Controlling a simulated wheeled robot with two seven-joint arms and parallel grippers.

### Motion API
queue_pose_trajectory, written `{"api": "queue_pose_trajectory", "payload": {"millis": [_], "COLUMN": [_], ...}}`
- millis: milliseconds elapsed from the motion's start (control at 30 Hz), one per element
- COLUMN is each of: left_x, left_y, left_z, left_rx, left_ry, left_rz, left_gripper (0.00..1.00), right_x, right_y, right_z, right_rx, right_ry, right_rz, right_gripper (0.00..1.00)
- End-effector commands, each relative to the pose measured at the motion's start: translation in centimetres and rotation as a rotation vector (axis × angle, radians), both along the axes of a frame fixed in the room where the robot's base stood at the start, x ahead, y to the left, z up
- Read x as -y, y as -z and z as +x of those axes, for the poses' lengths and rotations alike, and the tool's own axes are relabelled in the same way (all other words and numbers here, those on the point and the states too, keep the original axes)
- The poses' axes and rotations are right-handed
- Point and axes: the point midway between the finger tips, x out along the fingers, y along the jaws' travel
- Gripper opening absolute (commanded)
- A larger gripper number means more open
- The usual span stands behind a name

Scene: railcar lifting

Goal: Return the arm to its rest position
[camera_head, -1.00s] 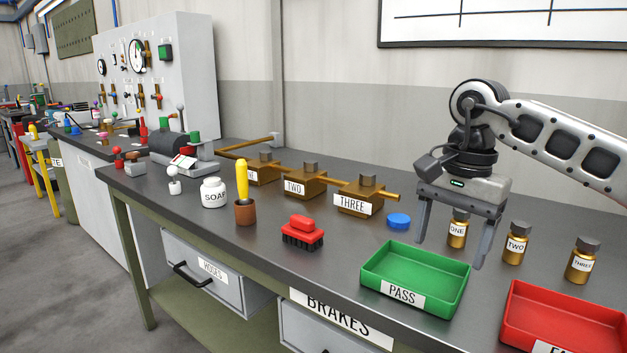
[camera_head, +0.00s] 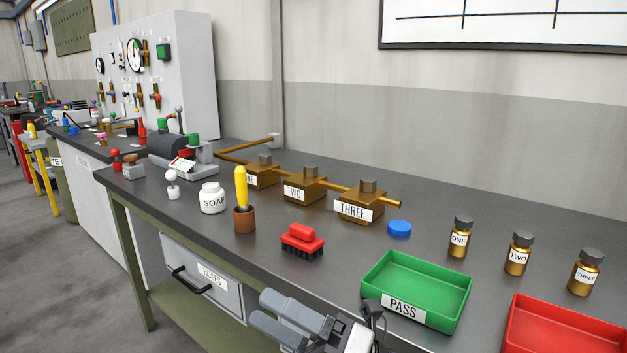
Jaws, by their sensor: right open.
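My right gripper (camera_head: 262,310) shows at the bottom edge of the head view, in front of the bench and below the green PASS tray (camera_head: 373,279). Its fingers point left, apart and with nothing seen between them. It is clear of the things on the bench top. Most of my right arm is out of the picture. My left gripper is not in view.
The bench holds a soap jar (camera_head: 213,198), a yellow-handled brush in a brown cup (camera_head: 244,219), a red brush (camera_head: 302,240), brass blocks, a blue cap (camera_head: 399,228), labelled bottles and a red tray (camera_head: 560,325). A drawer (camera_head: 215,285) is near my gripper.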

Motion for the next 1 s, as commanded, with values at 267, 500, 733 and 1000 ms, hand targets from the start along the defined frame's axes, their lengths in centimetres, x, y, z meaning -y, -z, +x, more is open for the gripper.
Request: {"api": "queue_pose_trajectory", "payload": {"millis": [267, 500, 733, 1000], "left_x": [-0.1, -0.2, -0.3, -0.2], "left_y": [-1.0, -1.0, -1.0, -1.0], "left_z": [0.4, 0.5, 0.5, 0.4], "left_rx": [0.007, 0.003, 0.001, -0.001], "left_ry": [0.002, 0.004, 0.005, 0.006], "left_rz": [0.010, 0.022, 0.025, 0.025], "left_gripper": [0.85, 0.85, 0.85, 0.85], "right_x": [10.1, 16.6, 18.2, 18.3], "right_y": [11.7, 22.8, 26.0, 26.1], "right_z": [0.8, -7.0, -11.2, -11.3], "right_rx": [-1.164, -1.852, -2.063, -2.069], "right_ry": [0.323, 0.567, 0.662, 0.665], "right_rz": [0.555, 0.946, 1.087, 1.089], "right_gripper": [0.74, 0.74, 0.74, 0.74]}}
